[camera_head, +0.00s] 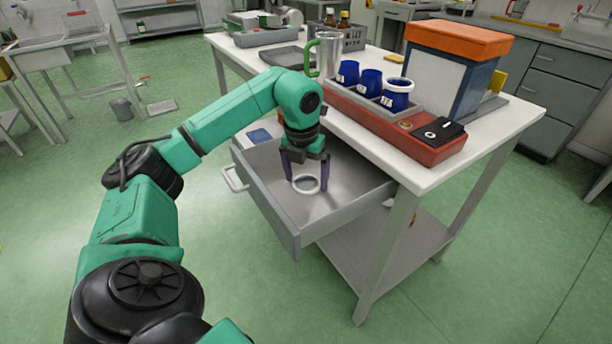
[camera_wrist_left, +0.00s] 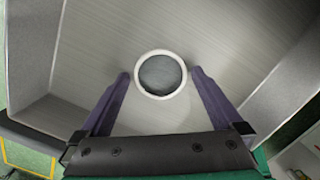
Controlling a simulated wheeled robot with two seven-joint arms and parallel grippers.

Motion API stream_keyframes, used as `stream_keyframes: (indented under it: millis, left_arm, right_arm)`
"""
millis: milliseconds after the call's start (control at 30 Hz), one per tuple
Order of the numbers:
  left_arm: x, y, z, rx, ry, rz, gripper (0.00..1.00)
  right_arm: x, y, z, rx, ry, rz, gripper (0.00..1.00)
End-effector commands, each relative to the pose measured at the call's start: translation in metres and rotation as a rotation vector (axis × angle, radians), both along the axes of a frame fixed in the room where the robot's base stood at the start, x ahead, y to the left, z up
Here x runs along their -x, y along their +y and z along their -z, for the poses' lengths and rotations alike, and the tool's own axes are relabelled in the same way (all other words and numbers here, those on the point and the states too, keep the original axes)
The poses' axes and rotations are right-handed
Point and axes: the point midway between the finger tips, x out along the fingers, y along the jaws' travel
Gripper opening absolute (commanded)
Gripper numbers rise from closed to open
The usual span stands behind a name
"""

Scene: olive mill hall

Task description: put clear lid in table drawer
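The clear lid (camera_head: 306,189), a round see-through disc with a white rim, is inside the open table drawer (camera_head: 272,200), seemingly flat on its metal floor. In the left wrist view the lid (camera_wrist_left: 160,55) lies between my fingertips, with a small gap on each side. My left gripper (camera_head: 305,186) points down into the drawer with its purple fingers spread on either side of the lid; it also shows in the wrist view (camera_wrist_left: 160,78). It is open and holds nothing. My right gripper is out of view.
The white table (camera_head: 505,117) carries a red tray (camera_head: 430,150) with several blue cups (camera_head: 370,82), one with a white rim. A green-handled clear jug (camera_head: 328,55) and an orange-topped box (camera_head: 450,75) stand near. A blue-and-white item (camera_head: 259,136) lies at the drawer's back left.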

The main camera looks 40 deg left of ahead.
Motion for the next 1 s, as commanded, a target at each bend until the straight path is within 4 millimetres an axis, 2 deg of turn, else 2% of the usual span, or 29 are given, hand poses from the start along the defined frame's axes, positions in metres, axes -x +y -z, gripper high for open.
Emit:
stream_keyframes:
  millis: [100,167,433,500,633,1000]
  left_arm:
    - [0.000,0.000,-0.011,0.000,-0.002,0.000,1.00]
    - [0.001,-0.001,-0.023,0.001,-0.004,0.000,1.00]
    - [0.009,-0.003,-0.097,0.001,-0.006,0.000,1.00]
    - [0.012,-0.003,-0.114,0.000,-0.003,0.000,1.00]
    - [0.013,-0.003,-0.124,0.000,-0.001,-0.001,1.00]
    - [0.014,-0.003,-0.122,0.000,0.000,-0.001,1.00]
  right_arm:
    - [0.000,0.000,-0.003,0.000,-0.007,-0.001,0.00]
    - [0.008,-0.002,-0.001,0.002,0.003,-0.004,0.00]
    - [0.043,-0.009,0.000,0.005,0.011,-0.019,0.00]
    - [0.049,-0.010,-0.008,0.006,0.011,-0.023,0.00]
    - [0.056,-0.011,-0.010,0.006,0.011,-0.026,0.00]
    - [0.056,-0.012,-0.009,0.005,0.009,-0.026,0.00]
